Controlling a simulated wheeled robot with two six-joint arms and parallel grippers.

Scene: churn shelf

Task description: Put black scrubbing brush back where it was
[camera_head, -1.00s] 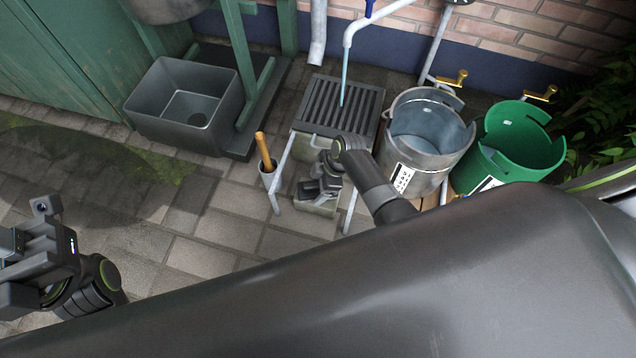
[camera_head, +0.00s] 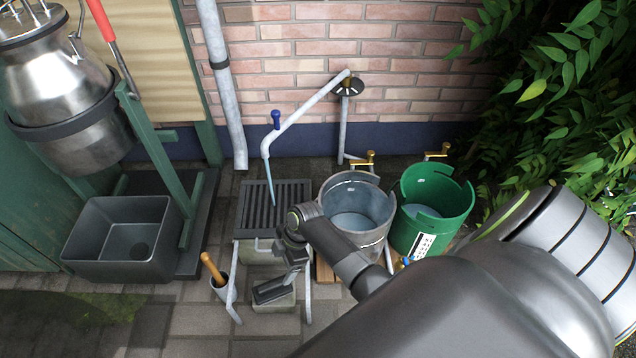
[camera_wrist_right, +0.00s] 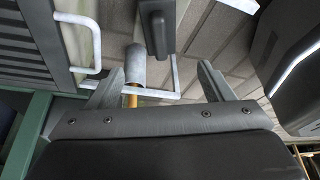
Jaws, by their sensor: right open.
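My right gripper (camera_head: 268,298) is low in front of the slatted rack, at the end of my right arm. In the right wrist view its two fingers (camera_wrist_right: 160,86) stand wide apart, with nothing held between them. A dark elongated block (camera_wrist_right: 155,25) shows beyond the fingers at the top of that view. It may be the black scrubbing brush, but I cannot tell for sure. A grey cup (camera_head: 220,287) with a wooden handle (camera_head: 210,268) in it is left of the gripper. The cup also shows in the wrist view (camera_wrist_right: 135,66), beyond the fingers. My left gripper is out of view.
The slatted rack (camera_head: 262,207) has pale legs close to my right gripper. A grey bucket (camera_head: 375,225) and a green bucket (camera_head: 410,235) stand right of it. A dark basin (camera_head: 85,262) stands left. Paving at the lower left is clear.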

